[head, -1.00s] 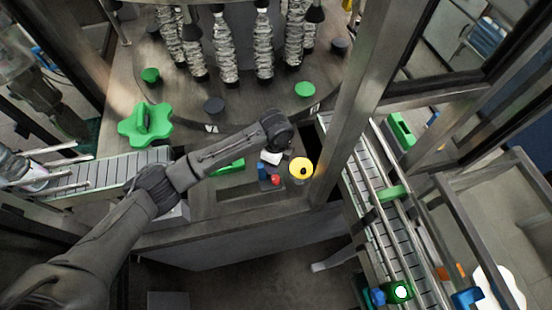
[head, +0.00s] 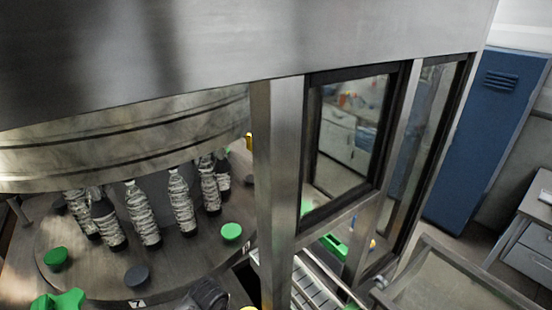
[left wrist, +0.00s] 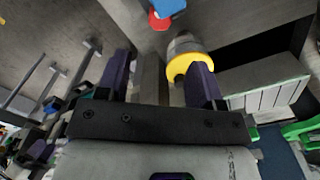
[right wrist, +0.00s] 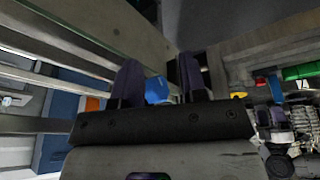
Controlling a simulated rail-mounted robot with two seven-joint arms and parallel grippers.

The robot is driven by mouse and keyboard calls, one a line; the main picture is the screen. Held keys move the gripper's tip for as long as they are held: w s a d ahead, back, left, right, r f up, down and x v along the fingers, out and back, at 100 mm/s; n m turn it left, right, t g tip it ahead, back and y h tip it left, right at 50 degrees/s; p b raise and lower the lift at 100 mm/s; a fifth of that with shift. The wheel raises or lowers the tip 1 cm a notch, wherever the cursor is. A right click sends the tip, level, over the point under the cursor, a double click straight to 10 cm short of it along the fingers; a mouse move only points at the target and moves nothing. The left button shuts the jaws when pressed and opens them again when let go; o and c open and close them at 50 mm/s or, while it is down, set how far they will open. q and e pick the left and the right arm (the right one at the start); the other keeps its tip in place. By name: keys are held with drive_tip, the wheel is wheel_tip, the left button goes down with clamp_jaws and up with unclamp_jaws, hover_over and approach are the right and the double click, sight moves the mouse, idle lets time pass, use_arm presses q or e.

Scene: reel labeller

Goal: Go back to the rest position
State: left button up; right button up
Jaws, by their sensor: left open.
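In the left wrist view my left gripper (left wrist: 160,78) is open, its two purple-dark fingers apart with nothing held. A yellow-rimmed grey round knob (left wrist: 182,64) shows beyond the gap, close to the right finger; I cannot tell whether they touch. In the right wrist view my right gripper (right wrist: 158,75) has its fingers apart. A blue piece (right wrist: 157,90) shows between them, seemingly farther off. In the head view only a dark part of my left arm (head: 208,295) shows at the bottom edge; both grippers are out of that view.
A round table (head: 185,270) with several wrapped bottles (head: 142,215) stands at the left. A metal post (head: 275,190) and framed window (head: 345,145) are in the middle. A conveyor (head: 315,290) runs below. A red button (left wrist: 159,21) lies near the knob.

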use_arm(q)
wheel_tip(320, 180, down, 11)
drive_tip(key=shift+r+p, duration=0.1)
drive_tip(key=shift+p, duration=0.45)
